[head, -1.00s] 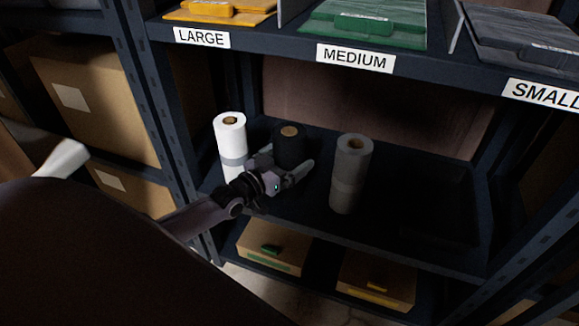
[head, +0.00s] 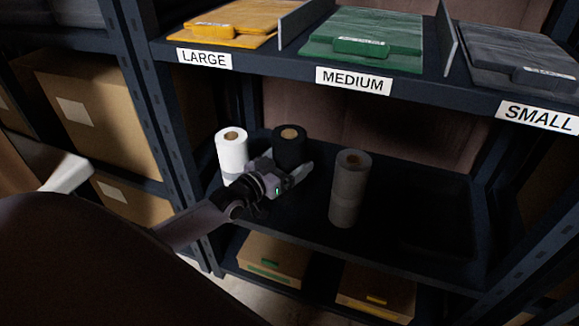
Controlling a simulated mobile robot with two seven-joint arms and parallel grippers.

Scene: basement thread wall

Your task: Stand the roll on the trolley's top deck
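Three rolls show at the middle shelf: a white roll (head: 231,153) on the left, a black roll (head: 289,148) in the middle and a grey roll (head: 348,190) on the right. My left gripper (head: 284,172) reaches in from the lower left, with its fingers around the black roll. It appears shut on it and holds it upright, a little raised. The gripper hides the black roll's lower part and some of the white roll's base. The trolley and my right gripper are not in view.
The middle shelf (head: 410,225) is bare right of the grey roll. The upper shelf above it carries yellow (head: 240,17), green (head: 365,38) and grey (head: 520,50) stacks. Shelf posts stand at left and right. Cardboard boxes (head: 272,260) sit below.

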